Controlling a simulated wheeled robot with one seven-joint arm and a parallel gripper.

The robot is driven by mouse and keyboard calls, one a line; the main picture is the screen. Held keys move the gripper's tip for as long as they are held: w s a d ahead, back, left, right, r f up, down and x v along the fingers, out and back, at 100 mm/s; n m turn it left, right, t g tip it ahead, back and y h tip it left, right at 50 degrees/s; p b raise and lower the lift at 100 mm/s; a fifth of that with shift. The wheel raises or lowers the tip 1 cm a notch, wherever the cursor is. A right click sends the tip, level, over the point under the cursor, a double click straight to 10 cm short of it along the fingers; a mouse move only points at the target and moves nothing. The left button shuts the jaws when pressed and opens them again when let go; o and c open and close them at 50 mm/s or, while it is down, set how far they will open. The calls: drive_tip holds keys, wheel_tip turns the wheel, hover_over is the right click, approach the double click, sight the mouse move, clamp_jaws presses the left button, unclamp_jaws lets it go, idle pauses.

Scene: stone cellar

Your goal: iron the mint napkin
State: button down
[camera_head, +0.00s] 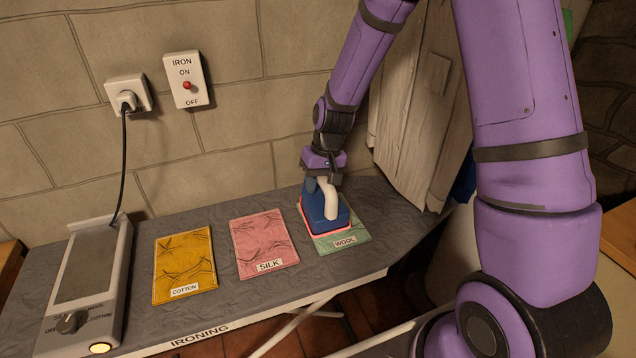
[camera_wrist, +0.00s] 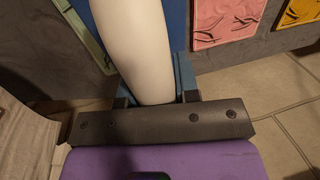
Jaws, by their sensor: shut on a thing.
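The mint napkin (camera_head: 353,237), labelled WOOL, lies on the ironing board at the right of the row. A blue iron (camera_head: 318,222) with a white handle and a red-glowing lower edge rests over most of it, so much of the napkin's surface is hidden. My gripper (camera_head: 326,175) is shut on the iron's handle from above. In the wrist view the white handle (camera_wrist: 130,50) sits between the jaws, with a strip of the mint napkin (camera_wrist: 80,30) beside the iron.
The ironing board (camera_head: 215,235) also bears a yellow COTTON napkin (camera_head: 184,262), a pink SILK napkin (camera_head: 262,243) and a control station with a dial (camera_head: 68,322) and lit lamp. The wall holds an IRON switch (camera_head: 187,85) and plugged socket (camera_head: 127,95). A shirt (camera_head: 425,110) hangs behind.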

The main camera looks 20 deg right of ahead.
sight(318, 196)
drive_tip(key=shift+f, duration=1.8)
drive_tip(key=shift+f, duration=0.65)
idle(0.9)
drive_tip(key=shift+r, duration=3.05)
